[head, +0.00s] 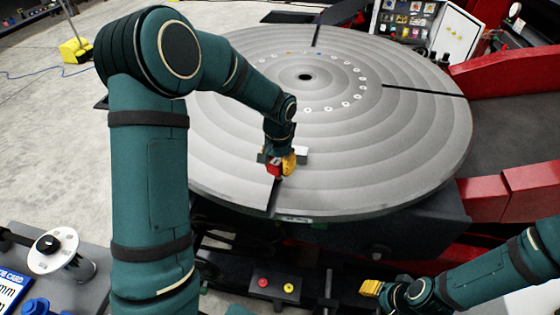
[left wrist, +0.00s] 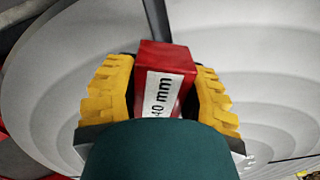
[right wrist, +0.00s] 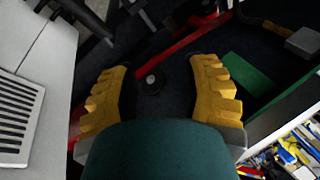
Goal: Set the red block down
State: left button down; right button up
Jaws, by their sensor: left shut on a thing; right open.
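The red block (head: 273,171) is in my left gripper (head: 280,165), near the front rim of the round grey table (head: 390,150). In the left wrist view the red block (left wrist: 165,68) sits between the two yellow fingers, with a white "40 mm" label towards the camera. My left gripper is shut on it. I cannot tell whether the block touches the table surface. My right gripper (head: 371,287) is low at the right, in front of the table. In the right wrist view its yellow fingers (right wrist: 160,85) are apart with nothing between them.
The table top has radial slots, a centre hole (head: 305,77) and a ring of pale round marks. A black box with red and yellow buttons (head: 275,286) is below the front rim. Red machine frame (head: 510,75) stands at the right. Much of the table top is clear.

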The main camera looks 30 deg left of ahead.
pick_arm(q)
notch_tip(320, 180, down, 2)
jog(key=shift+w+f+b, duration=0.1)
jog(key=shift+f+b, duration=0.15)
jog(key=shift+b, duration=0.55)
jog(key=shift+f+b, duration=1.2)
jog(key=shift+f, duration=0.65)
jog(key=shift+f, duration=0.15)
